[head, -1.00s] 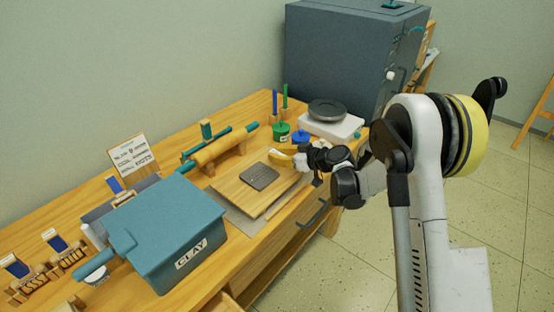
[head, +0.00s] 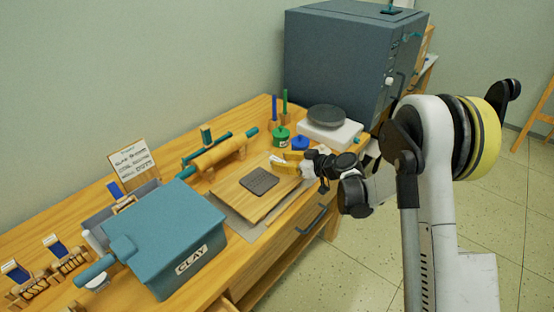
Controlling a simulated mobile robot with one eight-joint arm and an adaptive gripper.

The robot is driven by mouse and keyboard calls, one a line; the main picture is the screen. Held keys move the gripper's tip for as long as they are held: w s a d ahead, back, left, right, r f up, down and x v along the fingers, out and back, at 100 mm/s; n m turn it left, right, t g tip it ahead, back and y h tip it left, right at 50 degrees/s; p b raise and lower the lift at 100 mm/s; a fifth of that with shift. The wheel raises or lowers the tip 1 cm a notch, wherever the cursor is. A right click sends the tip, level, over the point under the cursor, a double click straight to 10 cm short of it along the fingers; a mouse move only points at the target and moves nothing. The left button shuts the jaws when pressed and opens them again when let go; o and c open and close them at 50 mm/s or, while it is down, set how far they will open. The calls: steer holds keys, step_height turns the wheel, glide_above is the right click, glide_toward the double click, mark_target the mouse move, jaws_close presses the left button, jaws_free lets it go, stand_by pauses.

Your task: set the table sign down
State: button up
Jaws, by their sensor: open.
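A white printed sign card (head: 133,165) stands tilted back on the wooden table at the far left, behind the clay box; I take it as the table sign. My gripper (head: 303,168) is open over the front right part of the table, far to the right of that sign. A small yellow item (head: 284,167) with a pale part lies right beside my fingertips, at the edge of the wooden board. I cannot tell whether my fingers touch it, and they partly hide it.
The wooden board (head: 236,193) bears a dark textured tile (head: 259,181). A teal CLAY box (head: 178,235) fills the front left. A rolling pin on a stand (head: 222,152), green pot (head: 281,137), blue pot (head: 300,143) and white scale (head: 330,133) stand behind. A grey kiln (head: 340,60) stands beyond.

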steer(key=p+v, duration=0.2)
steer(key=v, duration=0.7)
steer(key=shift+s+d, duration=0.15)
steer(key=shift+s, duration=0.05)
steer(key=s+d+r+m+g+h, duration=0.1)
steer(key=s+d+r+m+h, duration=0.15)
steer(key=s+r, duration=0.4)
steer(key=s+d+r+m+h, duration=0.2)
steer(key=s+r+m+h, duration=0.1)
steer(key=s+r, duration=0.4)
steer(key=s+d+m+h, duration=0.2)
steer(key=s+d, duration=0.2)
steer(key=s, duration=0.5)
steer(key=s+d+m+h, duration=0.3)
steer(key=s+d, duration=0.1)
steer(key=s, duration=0.5)
steer(key=shift+s+d, duration=0.3)
steer(key=shift+f, duration=0.1)
